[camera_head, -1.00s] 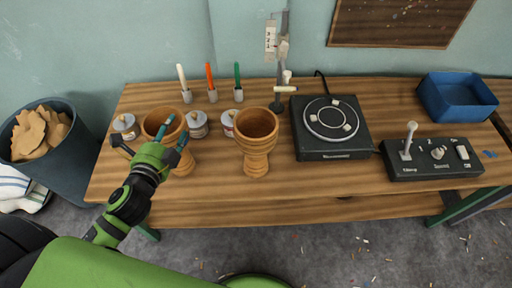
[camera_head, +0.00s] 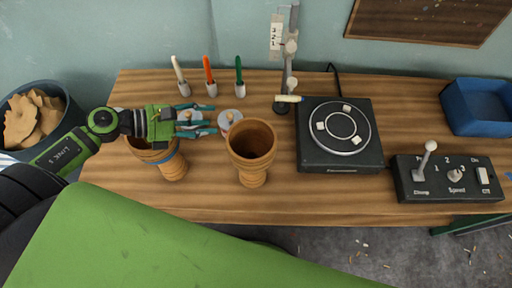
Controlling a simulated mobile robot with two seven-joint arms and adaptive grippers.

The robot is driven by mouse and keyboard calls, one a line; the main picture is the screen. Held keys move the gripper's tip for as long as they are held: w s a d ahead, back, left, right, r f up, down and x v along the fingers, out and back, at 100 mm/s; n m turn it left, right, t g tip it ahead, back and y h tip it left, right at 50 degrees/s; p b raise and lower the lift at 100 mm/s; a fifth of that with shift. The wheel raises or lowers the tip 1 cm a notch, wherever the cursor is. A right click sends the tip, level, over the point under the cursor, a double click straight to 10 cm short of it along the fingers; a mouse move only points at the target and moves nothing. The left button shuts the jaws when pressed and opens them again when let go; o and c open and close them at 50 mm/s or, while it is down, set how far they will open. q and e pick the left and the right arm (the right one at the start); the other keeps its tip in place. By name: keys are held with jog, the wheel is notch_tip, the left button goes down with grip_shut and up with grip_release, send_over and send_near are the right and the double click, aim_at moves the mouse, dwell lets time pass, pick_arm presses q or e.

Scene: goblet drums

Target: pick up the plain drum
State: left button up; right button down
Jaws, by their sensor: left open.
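The plain drum (camera_head: 252,172) is a wooden goblet drum, upright on the bench with its wide open mouth up and no coloured band showing. A second wooden drum (camera_head: 172,170) stands to its left, with a blue band below its rim; my left gripper and arm hide part of its mouth. My left gripper (camera_head: 211,119) is open with nothing between its teal fingers. It points right, above the tins, with its fingertips to the left of the plain drum and apart from it. My right gripper is not in view.
Tins (camera_head: 229,118) stand partly under the left fingers. Three coloured sticks in holders, the orange one (camera_head: 207,70) in the middle, stand behind. A turntable box (camera_head: 338,170), a lever panel (camera_head: 445,190) and a blue tray (camera_head: 485,110) are to the right. Bare wood lies in front.

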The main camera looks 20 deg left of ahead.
aim_at(244, 121)
pick_arm(q)
jog(key=p+x, duration=0.2)
jog(key=x, duration=0.8)
jog(key=shift+s+d+r+p, duration=0.1)
jog(key=shift+d+r+p, duration=0.1)
jog(key=shift+p, duration=0.2)
jog(key=shift+w+d+f, duration=0.2)
jog(key=shift+d, duration=0.05)
jog(key=shift+d+f, duration=0.1)
grip_shut()
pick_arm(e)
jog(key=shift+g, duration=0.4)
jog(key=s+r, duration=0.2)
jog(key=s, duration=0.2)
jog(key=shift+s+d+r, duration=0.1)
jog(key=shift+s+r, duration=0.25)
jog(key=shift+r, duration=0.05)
